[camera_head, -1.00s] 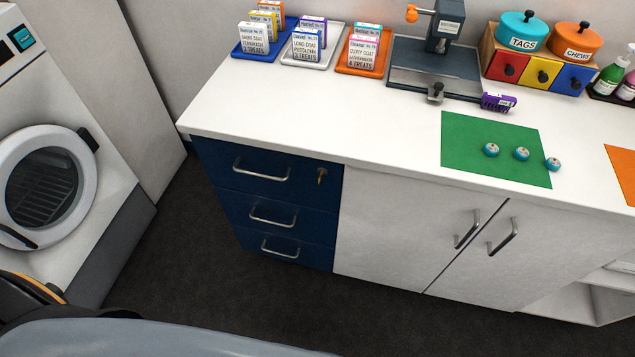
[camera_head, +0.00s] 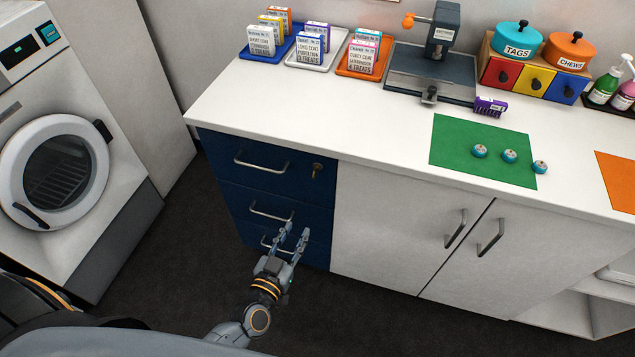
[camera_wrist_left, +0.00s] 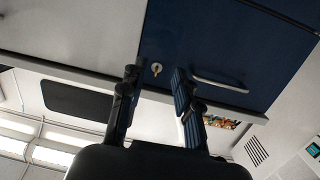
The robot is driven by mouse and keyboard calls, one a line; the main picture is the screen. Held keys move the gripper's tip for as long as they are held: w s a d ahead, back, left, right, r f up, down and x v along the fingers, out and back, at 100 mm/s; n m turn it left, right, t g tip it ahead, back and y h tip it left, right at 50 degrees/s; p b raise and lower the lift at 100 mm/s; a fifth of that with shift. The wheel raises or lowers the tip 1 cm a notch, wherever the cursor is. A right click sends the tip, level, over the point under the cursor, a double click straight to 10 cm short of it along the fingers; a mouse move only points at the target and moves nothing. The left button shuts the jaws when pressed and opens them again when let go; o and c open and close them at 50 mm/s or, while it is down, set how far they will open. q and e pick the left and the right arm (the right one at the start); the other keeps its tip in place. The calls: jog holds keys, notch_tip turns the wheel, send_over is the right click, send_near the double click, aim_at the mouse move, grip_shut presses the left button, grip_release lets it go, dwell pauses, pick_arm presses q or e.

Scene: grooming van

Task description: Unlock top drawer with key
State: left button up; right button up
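The top drawer (camera_head: 262,163) is the upper of three dark blue drawers at the left end of the counter, and it is closed. A brass key (camera_head: 317,169) sits in the lock at its upper right; the key and lock also show in the left wrist view (camera_wrist_left: 156,69). My left gripper (camera_head: 293,236) is open and empty, in front of the lower drawers, below the key. In the left wrist view its fingers (camera_wrist_left: 152,88) stand apart, with the lock seen between them. My right gripper is not in view.
The drawer handle (camera_head: 262,163) projects left of the lock. White cupboard doors (camera_head: 390,235) stand to the right, and a washing machine (camera_head: 60,170) to the left. The white counter (camera_head: 330,115) overhangs the drawers. The dark floor (camera_head: 190,260) before them is clear.

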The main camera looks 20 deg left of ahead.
pick_arm(q)
jog(key=t, duration=0.1)
send_near(313, 175)
jog(key=shift+n+y, duration=0.4)
jog(key=shift+n, duration=0.1)
jog(key=w, duration=0.8)
jog(key=shift+w+d, duration=0.35)
jog(key=shift+d, duration=0.05)
jog(key=shift+w, duration=0.4)
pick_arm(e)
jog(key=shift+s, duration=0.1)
pick_arm(q)
grip_shut()
